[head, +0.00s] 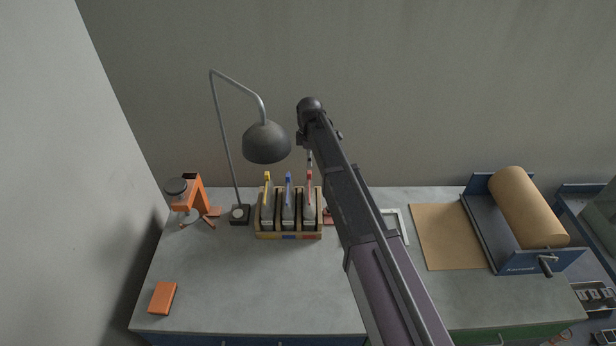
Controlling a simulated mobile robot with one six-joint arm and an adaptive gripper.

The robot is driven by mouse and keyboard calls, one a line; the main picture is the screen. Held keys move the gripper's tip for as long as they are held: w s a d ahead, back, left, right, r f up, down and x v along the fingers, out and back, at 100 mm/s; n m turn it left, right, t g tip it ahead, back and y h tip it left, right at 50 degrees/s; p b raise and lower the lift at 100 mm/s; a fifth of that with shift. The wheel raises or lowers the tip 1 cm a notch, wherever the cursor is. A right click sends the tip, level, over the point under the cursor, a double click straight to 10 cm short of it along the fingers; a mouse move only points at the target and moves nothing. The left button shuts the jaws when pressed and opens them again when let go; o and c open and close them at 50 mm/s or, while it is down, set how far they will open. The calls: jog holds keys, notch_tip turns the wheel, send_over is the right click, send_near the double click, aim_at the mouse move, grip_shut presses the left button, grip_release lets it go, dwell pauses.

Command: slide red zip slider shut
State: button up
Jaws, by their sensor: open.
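A wooden rack (261,235) stands at the back of the bench and holds three upright, see-through zip bags. The bag on the right has the red zip slider (309,176) at its top. The middle bag has a blue slider (288,178) and the left one a yellow slider (267,177). My gripper (309,160) points down just above the red slider. It is small here and partly hidden by my arm; its jaws are open. I cannot tell whether it touches the slider.
A grey lamp (266,142) leans over the rack's left side. An orange stand (190,195) and an orange block (162,298) are at left. A brown paper roll (528,208) in a blue holder is at right. The front bench top (250,290) is clear.

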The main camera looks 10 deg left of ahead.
aim_at(309, 172)
jog(key=shift+f+b, duration=3.05)
jog(key=shift+f, duration=0.25)
grip_shut()
